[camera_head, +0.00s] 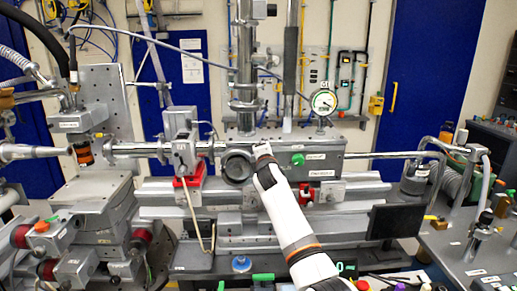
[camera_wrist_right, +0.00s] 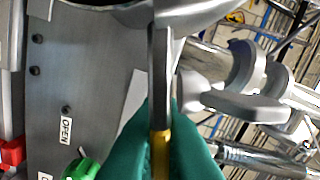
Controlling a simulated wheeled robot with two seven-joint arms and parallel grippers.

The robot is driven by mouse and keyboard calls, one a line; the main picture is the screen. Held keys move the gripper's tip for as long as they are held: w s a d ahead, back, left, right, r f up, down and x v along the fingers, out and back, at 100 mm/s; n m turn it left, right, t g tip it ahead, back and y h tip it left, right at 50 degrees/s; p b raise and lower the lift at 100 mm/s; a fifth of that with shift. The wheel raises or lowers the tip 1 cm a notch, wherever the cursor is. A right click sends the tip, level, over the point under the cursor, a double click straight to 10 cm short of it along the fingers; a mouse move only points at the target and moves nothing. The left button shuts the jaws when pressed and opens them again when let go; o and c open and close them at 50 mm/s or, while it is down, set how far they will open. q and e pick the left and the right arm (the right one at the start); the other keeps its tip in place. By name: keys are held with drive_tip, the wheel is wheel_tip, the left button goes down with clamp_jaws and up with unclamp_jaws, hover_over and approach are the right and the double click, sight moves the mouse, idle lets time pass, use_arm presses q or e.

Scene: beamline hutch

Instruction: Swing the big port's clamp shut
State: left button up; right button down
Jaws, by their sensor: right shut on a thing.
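The big port (camera_head: 237,167) is a round, dark opening with a metal rim on the front of the grey chamber (camera_head: 325,163). My right gripper (camera_head: 263,153) is just right of the port's rim. In the right wrist view, the green fingers of my right gripper (camera_wrist_right: 160,140) are shut on a flat metal bar with a yellow part, seemingly the clamp (camera_wrist_right: 160,80). The bar runs up to the curved rim of the port (camera_wrist_right: 190,14). A metal wing nut (camera_wrist_right: 235,103) is right of the bar. My left gripper is not in view.
A green knob (camera_head: 298,159) is on the chamber face, right of my gripper. A pressure gauge (camera_head: 324,102) stands above the chamber. A red-based mount (camera_head: 188,165) is left of the port. A dark screen (camera_head: 395,221) is at lower right.

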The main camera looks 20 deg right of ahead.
drive_tip(key=shift+s+d+f+m+b, duration=0.1)
drive_tip(key=shift+d+f+m+b, duration=0.1)
drive_tip(key=shift+f+m+b, duration=0.9)
drive_tip(key=shift+d+f+m+b, duration=0.2)
drive_tip(key=shift+f+m+b, duration=0.55)
drive_tip(key=shift+f, duration=0.65)
drive_tip(key=c, duration=1.6)
unclamp_jaws()
drive_tip(key=b+v, duration=0.1)
drive_tip(key=v, duration=1.1)
